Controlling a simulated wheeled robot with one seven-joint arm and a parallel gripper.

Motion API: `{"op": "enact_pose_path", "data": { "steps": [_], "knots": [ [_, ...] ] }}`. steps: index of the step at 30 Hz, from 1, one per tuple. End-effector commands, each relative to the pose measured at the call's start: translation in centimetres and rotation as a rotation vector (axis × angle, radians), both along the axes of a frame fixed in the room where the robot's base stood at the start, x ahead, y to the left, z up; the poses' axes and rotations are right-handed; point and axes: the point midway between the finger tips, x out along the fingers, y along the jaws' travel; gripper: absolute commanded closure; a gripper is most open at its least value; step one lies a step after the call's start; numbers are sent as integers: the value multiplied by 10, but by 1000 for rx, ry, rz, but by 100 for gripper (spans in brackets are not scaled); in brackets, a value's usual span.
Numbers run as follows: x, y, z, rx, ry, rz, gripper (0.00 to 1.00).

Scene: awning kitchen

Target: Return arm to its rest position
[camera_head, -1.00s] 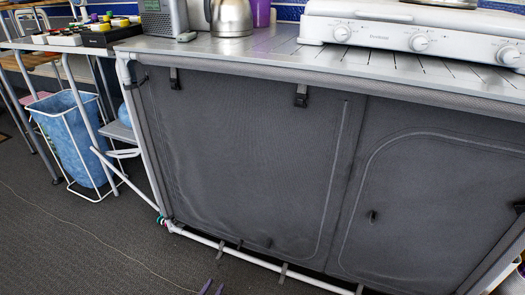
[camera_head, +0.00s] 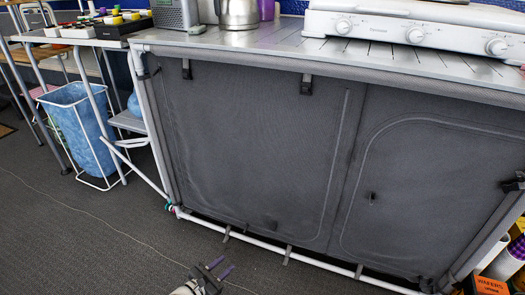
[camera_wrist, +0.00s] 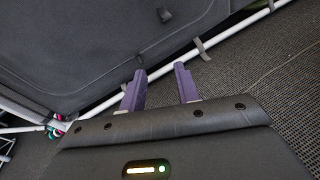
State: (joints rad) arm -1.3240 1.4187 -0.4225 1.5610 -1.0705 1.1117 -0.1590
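My gripper (camera_head: 219,270) shows at the bottom of the head view, low over the dark carpet and in front of the grey fabric cabinet (camera_head: 250,140). In the wrist view my gripper (camera_wrist: 160,82) has its two purple fingers spread apart. Nothing is between them. The cabinet's white lower rail (camera_head: 250,243) runs just beyond the fingertips in the head view. My arm behind the gripper is mostly outside the head view.
The metal counter (camera_head: 270,48) carries a white stove (camera_head: 425,28), a kettle (camera_head: 238,14) and a grey box (camera_head: 175,13). A blue bin (camera_head: 80,125) in a white frame stands at left. An orange box (camera_head: 488,286) sits at lower right. Carpet (camera_head: 80,225) at lower left is free.

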Motion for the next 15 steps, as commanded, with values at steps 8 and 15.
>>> {"op": "enact_pose_path", "data": {
  "steps": [8,15],
  "knots": [
    [16,-51,91,283,16,-323,68],
    [12,-115,191,630,4,-677,68]
  ]
}}
